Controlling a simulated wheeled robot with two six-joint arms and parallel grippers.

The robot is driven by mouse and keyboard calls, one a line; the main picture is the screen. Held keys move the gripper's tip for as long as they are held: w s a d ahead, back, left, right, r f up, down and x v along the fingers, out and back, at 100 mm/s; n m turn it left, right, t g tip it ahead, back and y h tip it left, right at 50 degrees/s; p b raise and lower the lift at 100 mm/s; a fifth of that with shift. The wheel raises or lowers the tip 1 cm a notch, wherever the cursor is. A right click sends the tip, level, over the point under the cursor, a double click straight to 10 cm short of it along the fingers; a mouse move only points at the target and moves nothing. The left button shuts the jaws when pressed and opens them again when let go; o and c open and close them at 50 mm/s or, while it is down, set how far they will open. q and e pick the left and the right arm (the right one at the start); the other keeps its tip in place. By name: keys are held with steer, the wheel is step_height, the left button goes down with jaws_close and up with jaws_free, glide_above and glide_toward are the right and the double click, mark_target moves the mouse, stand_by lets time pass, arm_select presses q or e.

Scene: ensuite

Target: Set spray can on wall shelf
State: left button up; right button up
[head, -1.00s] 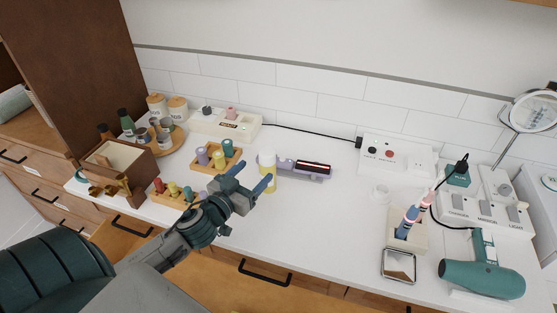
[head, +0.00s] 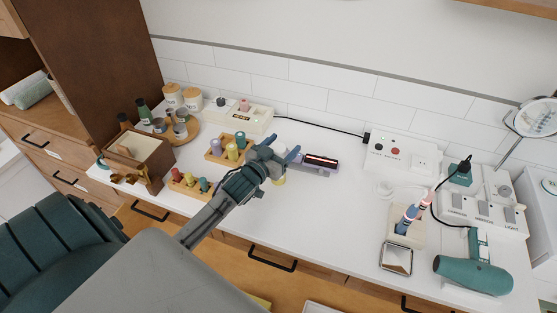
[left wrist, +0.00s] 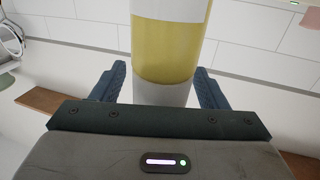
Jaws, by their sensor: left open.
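The spray can, a yellow cylinder with white bands, stands on the white counter; in the head view (head: 279,180) my left gripper hides most of it. In the left wrist view the can (left wrist: 168,50) is upright between the two blue fingers. My left gripper (head: 281,148) is open around the can, with a gap visible beside at least the left finger (left wrist: 110,82). A brown board edge at the top right of the head view (head: 505,5) may be the wall shelf; most of it is out of frame. My right gripper is not in view.
The middle counter is clear.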

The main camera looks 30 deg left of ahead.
arm_select(q)
steer(key=shift+w, duration=0.15)
steer(key=c, duration=1.4)
steer(key=shift+c, duration=0.2)
